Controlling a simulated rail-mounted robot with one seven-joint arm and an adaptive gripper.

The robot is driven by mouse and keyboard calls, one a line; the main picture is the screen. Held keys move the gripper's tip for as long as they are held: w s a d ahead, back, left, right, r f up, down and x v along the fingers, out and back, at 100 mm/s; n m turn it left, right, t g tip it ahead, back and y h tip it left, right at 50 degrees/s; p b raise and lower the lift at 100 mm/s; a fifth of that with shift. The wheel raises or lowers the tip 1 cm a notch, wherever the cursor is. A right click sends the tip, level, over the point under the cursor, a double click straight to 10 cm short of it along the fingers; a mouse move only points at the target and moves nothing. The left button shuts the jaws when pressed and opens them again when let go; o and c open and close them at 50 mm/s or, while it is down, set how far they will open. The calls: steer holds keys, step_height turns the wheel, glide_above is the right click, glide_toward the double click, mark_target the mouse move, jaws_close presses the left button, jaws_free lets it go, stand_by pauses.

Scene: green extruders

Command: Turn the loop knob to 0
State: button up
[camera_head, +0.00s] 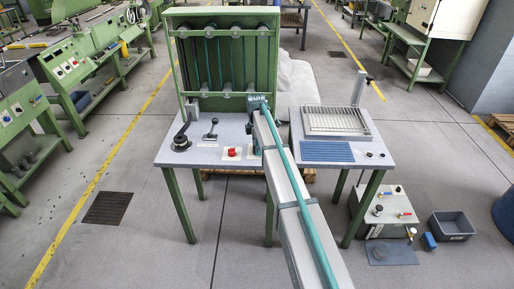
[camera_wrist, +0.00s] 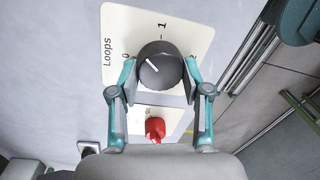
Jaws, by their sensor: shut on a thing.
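The loop knob (camera_wrist: 161,66) is a round dark grey dial on a white plate (camera_wrist: 114,28) marked "Loops", with 0 at the left, 1 at the top and 2 at the right. Its white pointer line lies on the left part of the dial, on the side of the 0. My gripper (camera_wrist: 160,78) has its teal fingers on either side of the knob and is shut on it. In the head view, my arm hides the knob and the fingers; only an edge of a white plate (camera_head: 250,154) shows beside the arm.
A red knob (camera_wrist: 155,128) sits on another white plate just below the loop knob; it also shows in the head view (camera_head: 232,152). Levers (camera_head: 211,130) stand on the table at left. A green frame (camera_head: 222,55) rises behind. A second table (camera_head: 340,151) stands at right.

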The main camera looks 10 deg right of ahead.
steer(key=n, duration=0.4)
steer(key=shift+s, duration=0.1)
steer(key=shift+n+h, duration=0.3)
steer(key=shift+n, duration=1.6)
steer(key=o, duration=1.2)
steer(key=shift+c, duration=0.2)
steer(key=shift+r, duration=0.1)
step_height(320, 180, up, 12)
steer(key=shift+w+a, duration=0.25)
steer(key=shift+a, duration=0.05)
